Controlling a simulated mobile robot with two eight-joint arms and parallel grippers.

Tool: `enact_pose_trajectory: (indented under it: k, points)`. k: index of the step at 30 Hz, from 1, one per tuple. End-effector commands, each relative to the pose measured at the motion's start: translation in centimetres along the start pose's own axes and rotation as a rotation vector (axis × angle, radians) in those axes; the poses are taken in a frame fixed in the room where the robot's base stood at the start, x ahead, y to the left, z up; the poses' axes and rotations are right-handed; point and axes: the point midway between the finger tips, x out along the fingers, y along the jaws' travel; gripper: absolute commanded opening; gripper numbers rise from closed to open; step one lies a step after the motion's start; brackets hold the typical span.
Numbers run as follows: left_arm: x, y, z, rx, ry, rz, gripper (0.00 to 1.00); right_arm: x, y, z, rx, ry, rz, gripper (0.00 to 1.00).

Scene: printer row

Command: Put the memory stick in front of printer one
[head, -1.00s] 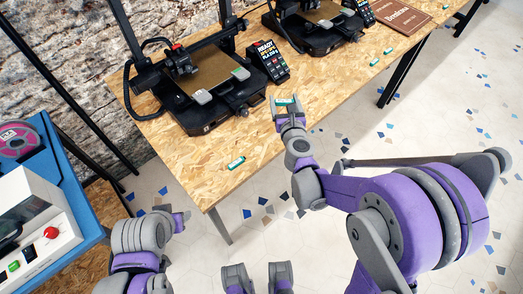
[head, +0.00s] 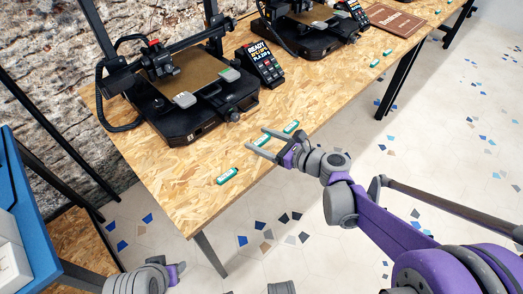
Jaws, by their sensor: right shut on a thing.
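My right gripper (head: 258,139) is over the front part of the wooden table, in front of the nearer printer (head: 178,108). It is shut on a small green-and-white memory stick (head: 263,142), which shows between its two fingers. Whether this stick touches the table is hard to tell. A similar stick (head: 291,126) lies just to the right of the gripper, and another (head: 227,176) lies to the left, near the table's front edge. A small mark on the printer's front is too small to read surely.
A second printer (head: 305,30) stands further back on the table (head: 176,182). Two more sticks (head: 375,63) (head: 387,52) lie to its right, near a brown board (head: 398,20). A blue surface (head: 38,232) is at the left. Bare table shows in front of the nearer printer.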

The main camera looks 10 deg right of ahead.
Motion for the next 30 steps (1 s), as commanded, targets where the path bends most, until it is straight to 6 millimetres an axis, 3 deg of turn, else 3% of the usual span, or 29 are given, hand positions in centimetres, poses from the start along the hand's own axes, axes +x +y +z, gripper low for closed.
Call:
enact_pose_trajectory:
  k: [10,22,23,26,30]
  points:
    - [1.7,0.0,0.5,0.000,-0.006,0.000,0.50,0.8,0.0,-3.9,0.001,0.000,-0.001,0.26]
    - [2.0,0.0,0.6,0.000,-0.007,0.000,0.50,0.9,0.0,-4.3,0.001,0.000,-0.001,0.26]
    - [1.9,0.0,0.5,0.000,-0.006,0.000,0.50,0.9,0.0,-4.2,0.001,-0.001,-0.001,0.83]
    - [1.9,0.0,0.5,0.000,-0.006,0.000,0.50,0.8,0.0,-4.2,0.001,0.000,-0.001,1.00]
    - [1.9,0.0,0.5,0.000,-0.006,0.000,0.50,0.8,0.0,-4.2,0.001,0.000,-0.001,1.00]
